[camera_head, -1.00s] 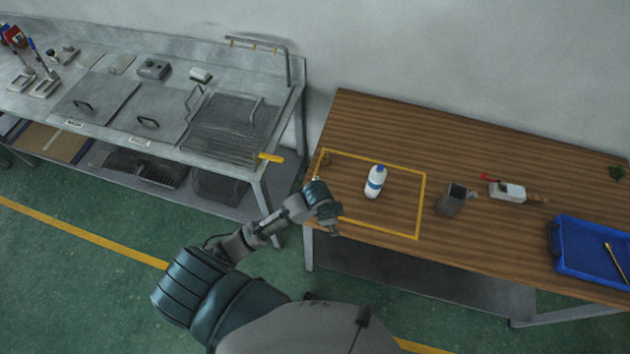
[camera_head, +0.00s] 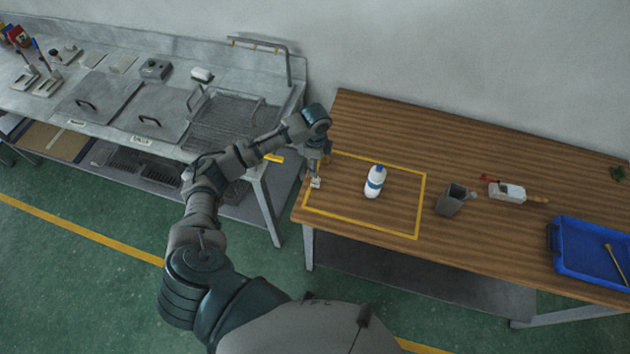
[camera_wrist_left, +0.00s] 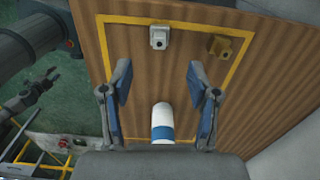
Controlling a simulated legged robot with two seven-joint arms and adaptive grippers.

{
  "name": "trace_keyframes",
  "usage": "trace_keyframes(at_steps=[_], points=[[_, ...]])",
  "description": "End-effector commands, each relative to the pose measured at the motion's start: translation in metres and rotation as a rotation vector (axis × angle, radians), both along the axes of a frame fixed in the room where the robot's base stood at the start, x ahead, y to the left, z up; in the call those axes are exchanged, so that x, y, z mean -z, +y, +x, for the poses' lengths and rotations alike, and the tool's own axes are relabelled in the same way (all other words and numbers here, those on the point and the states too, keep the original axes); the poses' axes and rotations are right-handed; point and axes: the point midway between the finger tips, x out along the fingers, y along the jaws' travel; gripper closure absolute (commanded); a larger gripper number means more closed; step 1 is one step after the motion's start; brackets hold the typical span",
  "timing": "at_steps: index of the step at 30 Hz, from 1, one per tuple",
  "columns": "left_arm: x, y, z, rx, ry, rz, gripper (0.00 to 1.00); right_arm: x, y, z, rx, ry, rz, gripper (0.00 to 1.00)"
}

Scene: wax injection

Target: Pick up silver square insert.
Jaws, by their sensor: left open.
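The silver square insert (camera_wrist_left: 158,38) lies inside the yellow-taped rectangle, near its left edge in the head view (camera_head: 316,183). A brass-coloured insert (camera_wrist_left: 222,46) lies beside it. My left gripper (camera_wrist_left: 158,82) is open and empty, above the table. Its fingers point toward the silver insert, which shows beyond the fingertips, apart from them. In the head view the left gripper (camera_head: 317,166) hangs over the taped area's left end. My right gripper seems to show small at the left of the wrist view (camera_wrist_left: 38,88); its jaw state is unclear.
A grey cup (camera_head: 449,203), a white tool (camera_head: 508,192) and a blue tray (camera_head: 590,260) are further right. A metal bench (camera_head: 165,118) adjoins left.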

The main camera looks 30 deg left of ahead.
Motion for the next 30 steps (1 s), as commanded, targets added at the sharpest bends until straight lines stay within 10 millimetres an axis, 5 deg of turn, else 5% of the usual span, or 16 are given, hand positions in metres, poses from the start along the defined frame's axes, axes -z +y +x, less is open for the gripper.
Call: trace_keyframes(at_steps=[6, 21, 30], points=[[0.043, 0.002, -0.001, -0.001, 0.001, -0.002, 0.40, -0.002, -0.010, 0.000, -0.003, 0.001, -0.012, 0.54], [0.101, 0.002, 0.000, 0.000, 0.000, -0.003, 0.40, -0.008, -0.016, -0.001, -0.003, 0.001, -0.018, 0.54], [0.106, 0.001, 0.000, 0.001, -0.002, -0.002, 0.42, -0.008, -0.005, -0.001, 0.000, 0.001, -0.005, 0.54]])
